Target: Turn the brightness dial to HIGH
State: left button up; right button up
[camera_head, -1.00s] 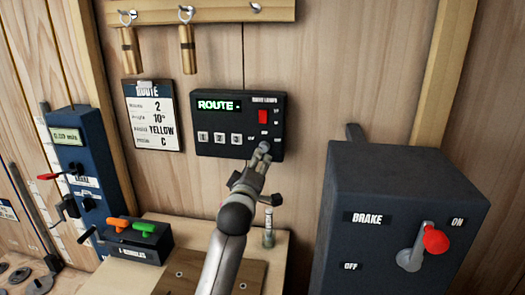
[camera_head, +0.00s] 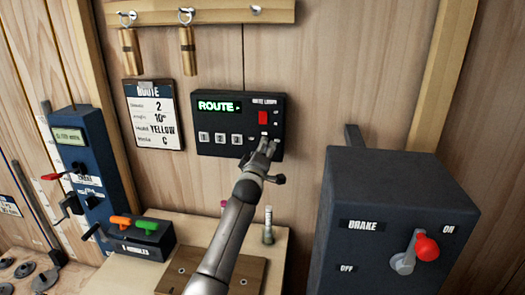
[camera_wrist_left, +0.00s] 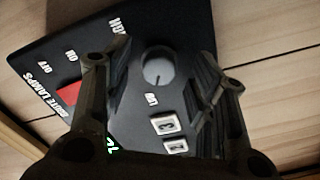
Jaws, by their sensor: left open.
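The brightness dial (camera_wrist_left: 158,66) is a round grey knob on the black route lamps panel (camera_head: 212,149). The label HIGH (camera_wrist_left: 117,25) is partly cut off on the dial's other side. My left gripper (camera_head: 264,145) is open at the panel's lower right corner and hides the dial in the head view. I see no finger clearly touching the dial. My right gripper is not in view.
The panel has a red switch (camera_head: 263,117), numbered buttons (camera_head: 220,137) and a green ROUTE display (camera_head: 217,106). A route card (camera_head: 153,114) hangs left of it. A dark brake box (camera_head: 390,200) with a red-knobbed lever stands at the right.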

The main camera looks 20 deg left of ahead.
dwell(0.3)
pick_arm(q)
jog(key=c, duration=1)
jog(key=shift+c, duration=0.2)
jog(key=shift+f+m, duration=0.1)
jog(key=shift+m, duration=11.8)
